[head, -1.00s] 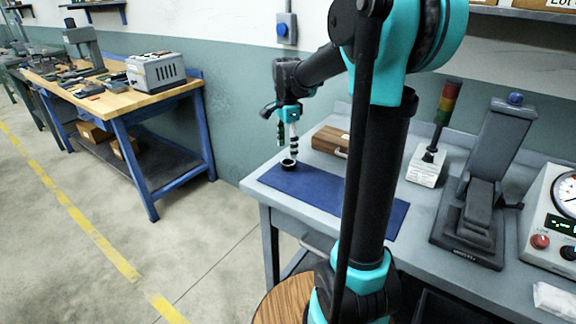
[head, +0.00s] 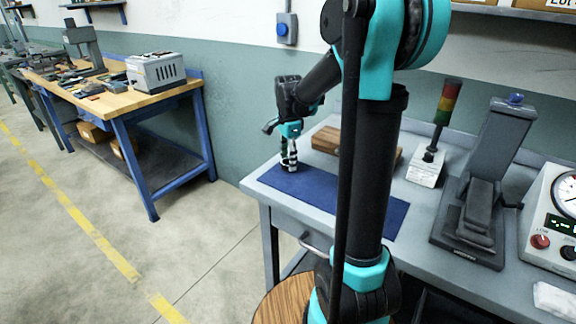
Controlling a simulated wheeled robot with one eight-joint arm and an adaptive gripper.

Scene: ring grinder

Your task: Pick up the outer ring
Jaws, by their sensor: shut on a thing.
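My gripper (head: 289,164) points down at the left part of the blue mat (head: 345,197) on the grey workbench. Its fingers are closed together low over the mat, shut on the outer ring. The ring is small and mostly hidden by the fingertips, so its outline cannot be made out. I cannot tell whether the ring still touches the mat.
A wooden box (head: 330,140) stands behind the mat. A signal tower (head: 437,130), a dark press-like stand (head: 480,200) and a gauge box (head: 556,220) stand to the right. My arm crosses the middle of the view. The mat's right part looks clear.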

